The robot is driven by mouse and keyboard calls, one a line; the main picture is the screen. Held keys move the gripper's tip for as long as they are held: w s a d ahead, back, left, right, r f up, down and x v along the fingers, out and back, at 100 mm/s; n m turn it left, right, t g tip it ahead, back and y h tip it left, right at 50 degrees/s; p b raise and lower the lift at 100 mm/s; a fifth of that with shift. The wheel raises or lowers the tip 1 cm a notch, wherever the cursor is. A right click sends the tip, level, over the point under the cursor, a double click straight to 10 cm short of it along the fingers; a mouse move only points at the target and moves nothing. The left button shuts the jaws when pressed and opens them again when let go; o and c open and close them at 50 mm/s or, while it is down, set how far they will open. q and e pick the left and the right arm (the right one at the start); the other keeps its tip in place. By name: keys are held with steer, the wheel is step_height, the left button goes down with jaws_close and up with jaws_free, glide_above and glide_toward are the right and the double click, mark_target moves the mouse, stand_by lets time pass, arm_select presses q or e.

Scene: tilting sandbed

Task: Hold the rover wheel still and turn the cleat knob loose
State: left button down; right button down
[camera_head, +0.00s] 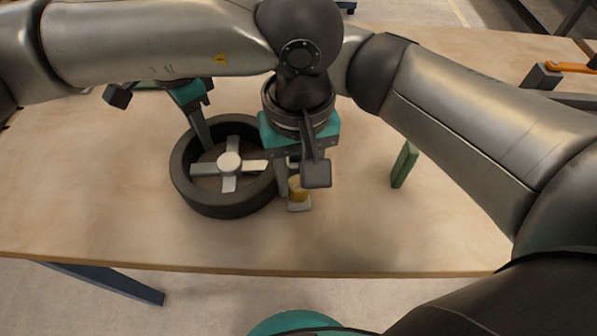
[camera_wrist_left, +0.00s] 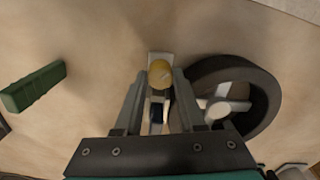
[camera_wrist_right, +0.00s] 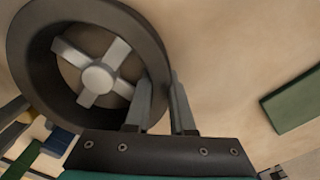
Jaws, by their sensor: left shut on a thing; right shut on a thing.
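The rover wheel (camera_head: 181,180), a dark ring with a pale hub and spokes, lies flat on the table. It also shows in the left wrist view (camera_wrist_left: 270,98) and the right wrist view (camera_wrist_right: 28,55). My right gripper (camera_head: 207,146) is shut on its far rim, with one finger inside the ring and one outside in the right wrist view (camera_wrist_right: 161,95). The yellow cleat knob (camera_head: 298,194) is on a small white base (camera_head: 299,207) just right of the wheel. My left gripper (camera_head: 295,180) is shut on the knob (camera_wrist_left: 160,72), a finger on each side, partly hiding it in the head view.
A green block (camera_head: 404,165) stands on the table to the right, with free table between. Another green piece (camera_wrist_right: 295,100) lies beyond the right gripper. A grey block (camera_head: 541,76) and an orange-handled tool (camera_head: 568,67) are at the back right. The front table edge is clear.

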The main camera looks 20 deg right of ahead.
stand_by(0.4)
arm_select(q)
steer(key=n, duration=0.4)
steer(key=shift+n, duration=2.3)
steer(key=c, duration=0.5)
jaws_free()
